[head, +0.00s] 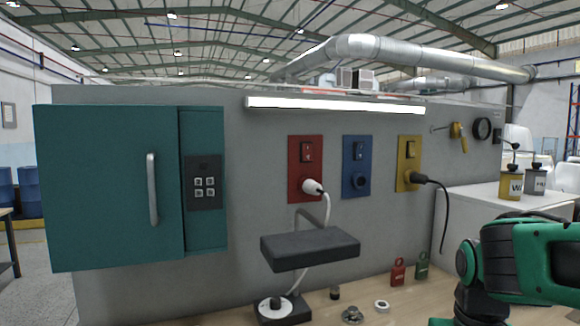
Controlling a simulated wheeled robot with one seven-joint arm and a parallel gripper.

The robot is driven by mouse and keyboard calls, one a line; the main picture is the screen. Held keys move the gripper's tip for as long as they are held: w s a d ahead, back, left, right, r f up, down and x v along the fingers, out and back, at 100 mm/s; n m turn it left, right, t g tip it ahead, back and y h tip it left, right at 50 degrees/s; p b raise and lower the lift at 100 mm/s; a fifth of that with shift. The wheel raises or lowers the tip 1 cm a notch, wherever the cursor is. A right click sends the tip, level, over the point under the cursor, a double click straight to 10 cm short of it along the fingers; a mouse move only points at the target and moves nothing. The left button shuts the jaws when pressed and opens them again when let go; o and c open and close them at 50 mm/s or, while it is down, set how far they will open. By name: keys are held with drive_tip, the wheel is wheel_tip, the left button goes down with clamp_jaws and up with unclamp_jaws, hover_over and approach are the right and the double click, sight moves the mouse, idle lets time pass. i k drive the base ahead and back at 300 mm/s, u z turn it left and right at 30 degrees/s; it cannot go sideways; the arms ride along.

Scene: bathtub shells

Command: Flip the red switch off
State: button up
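The red switch plate (292,180) is on the grey wall panel, left of the blue and yellow plates. Its dark rocker switch (307,151) is in the upper part; I cannot tell which way it is tilted. A white plug (313,187) sits in the socket below it, with a white cord hanging down. My green and black arm is at the right edge, well to the right of the red plate. My gripper's fingers are not visible in the head view.
A blue plate (348,180) and a yellow plate (404,172) with a black plug (420,178) are right of the red one. A black lamp (310,248) stands in front, below the red plate. A teal cabinet (105,185) is left. Small items, including a red padlock-shaped tag (398,273), are on the bench.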

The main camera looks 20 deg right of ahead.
sight(307, 149)
drive_tip(key=k, duration=0.45)
drive_tip(key=u, duration=0.95)
drive_tip(key=k, duration=0.85)
drive_tip(key=z, duration=0.9)
drive_tip(key=i, duration=1)
